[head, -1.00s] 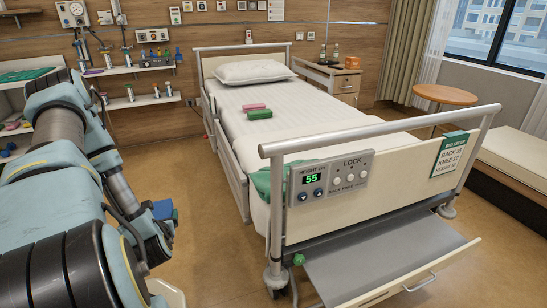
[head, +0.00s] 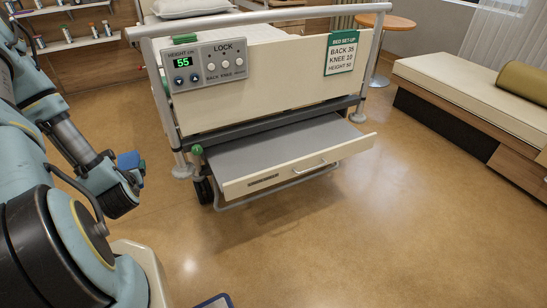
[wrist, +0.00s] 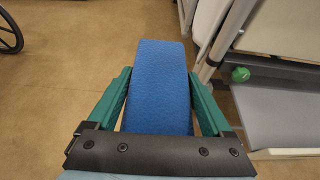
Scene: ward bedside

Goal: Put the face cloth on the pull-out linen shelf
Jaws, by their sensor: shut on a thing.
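The face cloth (wrist: 160,85) is a folded blue block in the wrist view, between the two green fingers of my gripper (wrist: 160,92). My gripper is shut on it. In the head view the blue cloth (head: 130,160) shows small at the end of my arm, left of the bed's foot, held above the floor. The pull-out linen shelf (head: 265,150) is open under the footboard, with a bare grey top and a cream front with a handle. Part of it shows at the right of the wrist view (wrist: 280,115). The cloth is apart from the shelf, to its left.
The bed's footboard (head: 275,75) and its top rail stand above the shelf. A green knob (head: 197,150) sits on the frame at the shelf's left. A bench (head: 470,85) is at the right. The floor before the shelf is clear. A wheel (wrist: 10,32) shows in the wrist view.

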